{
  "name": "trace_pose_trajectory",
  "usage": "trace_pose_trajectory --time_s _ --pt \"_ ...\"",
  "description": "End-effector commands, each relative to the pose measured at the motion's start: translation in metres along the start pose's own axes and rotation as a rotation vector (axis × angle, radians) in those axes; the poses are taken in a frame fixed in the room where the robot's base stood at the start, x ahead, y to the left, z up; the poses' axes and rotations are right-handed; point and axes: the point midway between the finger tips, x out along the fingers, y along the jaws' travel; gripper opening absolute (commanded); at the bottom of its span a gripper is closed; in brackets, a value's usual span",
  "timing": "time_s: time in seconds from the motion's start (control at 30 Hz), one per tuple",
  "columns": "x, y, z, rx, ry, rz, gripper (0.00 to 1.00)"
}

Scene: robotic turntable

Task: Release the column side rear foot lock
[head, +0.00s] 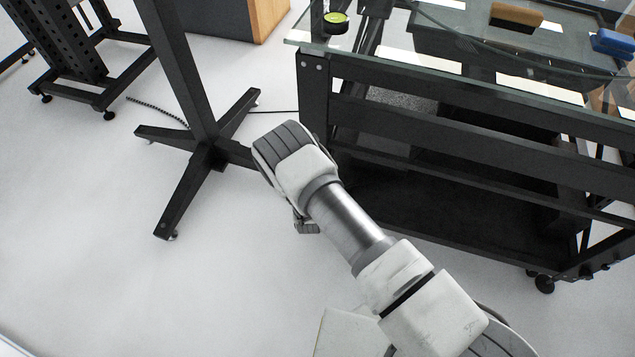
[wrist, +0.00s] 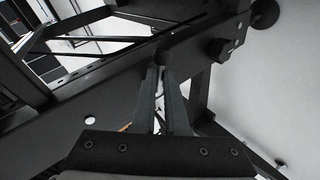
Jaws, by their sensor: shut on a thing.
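In the wrist view my gripper (wrist: 161,78) reaches with two dark fingers to a black part (wrist: 176,46) low on the black frame. The fingers are close together and shut on that part, which I take to be the foot lock. Its shape is hard to make out, black on black. In the head view my arm reaches down beside the left end of the glass-topped table (head: 315,90), and the fingertips and the lock are hidden behind my wrist. A round black foot or wheel (wrist: 265,12) shows at the top right of the wrist view.
A black column (head: 180,65) on a cross-shaped base (head: 178,195) stands close to the left of my arm. A perforated black stand (head: 65,45) is at the far left. A black wheel (head: 544,284) is under the table's right end. The white floor at lower left is clear.

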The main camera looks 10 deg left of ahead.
Motion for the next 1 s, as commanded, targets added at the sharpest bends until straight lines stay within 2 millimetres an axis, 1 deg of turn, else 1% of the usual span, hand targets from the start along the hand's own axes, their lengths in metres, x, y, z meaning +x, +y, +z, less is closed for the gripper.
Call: trace_pose_trajectory --time_s 0.03,0.07,0.1,0.37,0.47,0.57,0.67,0.8,1.0 --pt "0.0 0.001 0.0 -0.001 0.0 0.002 0.16" --pt "0.0 0.001 0.0 -0.001 0.0 0.002 0.22" --pt "0.0 0.001 0.0 -0.001 0.0 0.002 0.23" --pt "0.0 0.001 0.0 0.0 0.001 0.001 0.23" --pt "-0.006 0.001 0.0 -0.001 0.0 0.0 0.23" --pt "-0.02 0.003 -0.001 -0.002 0.0 0.0 0.23" --pt "-0.041 0.003 -0.002 -0.003 0.001 -0.001 0.23" --pt "-0.077 0.003 -0.002 -0.003 0.001 -0.002 0.23" --pt "-0.125 0.003 -0.002 -0.003 0.002 -0.001 0.23"
